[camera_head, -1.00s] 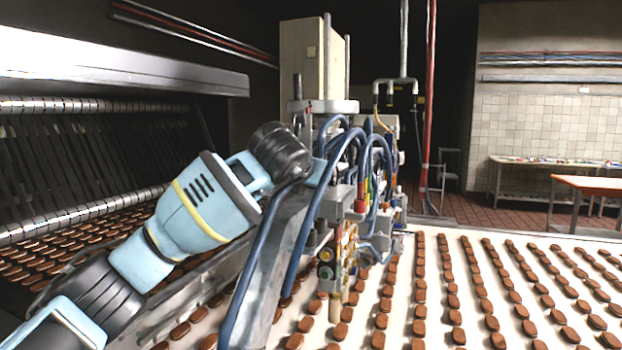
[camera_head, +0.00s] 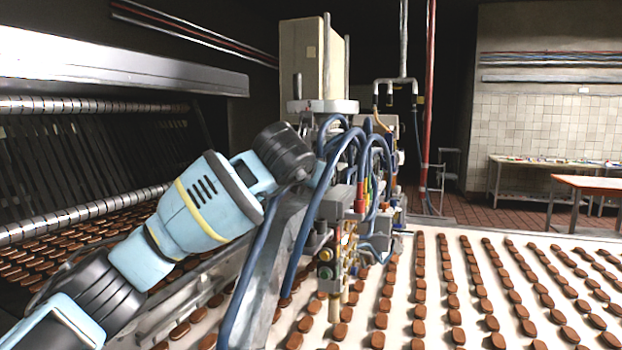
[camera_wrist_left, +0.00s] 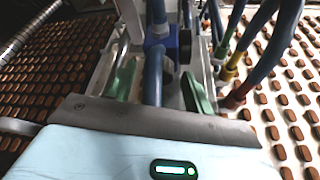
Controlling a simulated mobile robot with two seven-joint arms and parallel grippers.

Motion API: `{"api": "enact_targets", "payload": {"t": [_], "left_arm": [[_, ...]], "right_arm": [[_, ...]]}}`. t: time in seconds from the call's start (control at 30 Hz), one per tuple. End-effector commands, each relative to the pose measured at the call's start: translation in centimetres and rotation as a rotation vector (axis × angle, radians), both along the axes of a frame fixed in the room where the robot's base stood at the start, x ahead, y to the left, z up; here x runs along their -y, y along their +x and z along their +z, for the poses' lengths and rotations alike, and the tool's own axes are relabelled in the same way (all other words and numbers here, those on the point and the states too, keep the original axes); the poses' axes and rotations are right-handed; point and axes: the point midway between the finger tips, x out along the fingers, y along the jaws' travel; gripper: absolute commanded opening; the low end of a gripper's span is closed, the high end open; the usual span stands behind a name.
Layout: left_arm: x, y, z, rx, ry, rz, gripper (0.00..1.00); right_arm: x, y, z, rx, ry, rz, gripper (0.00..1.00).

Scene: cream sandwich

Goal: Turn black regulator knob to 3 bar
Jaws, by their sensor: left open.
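My left gripper (camera_wrist_left: 158,88) shows in the left wrist view with its two green fingers apart, one on each side of a thick blue hose. A blue fitting (camera_wrist_left: 182,45) and a dark rounded part lie between and beyond the fingers; I cannot tell whether this dark part is the black regulator knob. No pressure scale can be read. In the head view my left arm reaches from the lower left to the depositor machine (camera_head: 325,108), and its fingers cannot be made out among the hoses. My right gripper is not in view.
Blue hoses (camera_head: 352,150) arch close to my left wrist. Coloured hose fittings (camera_wrist_left: 232,75) stand right of the fingers. A white conveyor (camera_head: 400,320) with rows of brown biscuits runs below. A red pipe (camera_head: 428,100) rises behind, and an orange-topped table (camera_head: 590,182) stands far right.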

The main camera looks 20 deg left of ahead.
Motion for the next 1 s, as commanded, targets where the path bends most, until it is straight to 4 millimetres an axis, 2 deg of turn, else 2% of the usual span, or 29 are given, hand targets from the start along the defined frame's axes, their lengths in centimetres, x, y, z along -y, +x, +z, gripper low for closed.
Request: {"api": "enact_targets", "payload": {"t": [0.5, 0.67, 1.0], "left_arm": [[0.6, -6.2, 2.5, 0.003, 0.001, -0.001, 0.52], [0.6, -6.9, 2.7, 0.001, 0.000, 0.000, 0.52], [0.7, -6.9, 2.7, 0.002, 0.002, 0.000, 0.52]], "right_arm": [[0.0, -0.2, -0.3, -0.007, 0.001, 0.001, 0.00], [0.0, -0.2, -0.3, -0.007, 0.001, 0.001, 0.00], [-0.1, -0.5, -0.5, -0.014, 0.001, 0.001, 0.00]]}}
